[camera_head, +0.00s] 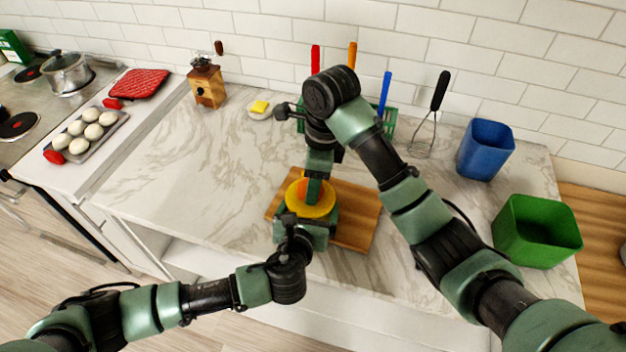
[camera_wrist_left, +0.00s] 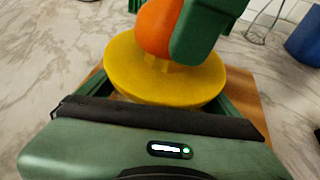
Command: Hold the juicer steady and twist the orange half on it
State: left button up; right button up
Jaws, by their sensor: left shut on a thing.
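The yellow juicer (camera_head: 322,208) stands upright on the wooden board. In the left wrist view its wide dish (camera_wrist_left: 130,75) fills the middle. My left gripper (camera_head: 306,232) is shut on the juicer's lower part, from the near side; the grip itself is mostly hidden under the dish. The orange half (camera_wrist_left: 156,30) is on top of the juicer, at its ridged cone, which shows just below it. My right gripper (camera_head: 316,184) comes down from above with its fingers at the orange half, shut on it. In the head view the fingers hide most of the orange.
The wooden board (camera_head: 358,222) lies on the marble counter. A green bin (camera_head: 535,232) and a blue bin (camera_head: 485,150) stand to the right. The counter left of the board is clear.

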pick_arm(q)
jog(key=shift+w+d+r, duration=0.1)
jog(key=shift+r, duration=0.15)
pick_arm(e)
jog(key=shift+d+f, duration=0.1)
jog(key=shift+f, duration=0.1)
pick_arm(q)
jog(key=shift+f, duration=0.15)
pick_arm(e)
jog(key=shift+w+r, duration=0.15)
jog(key=shift+r, duration=4)
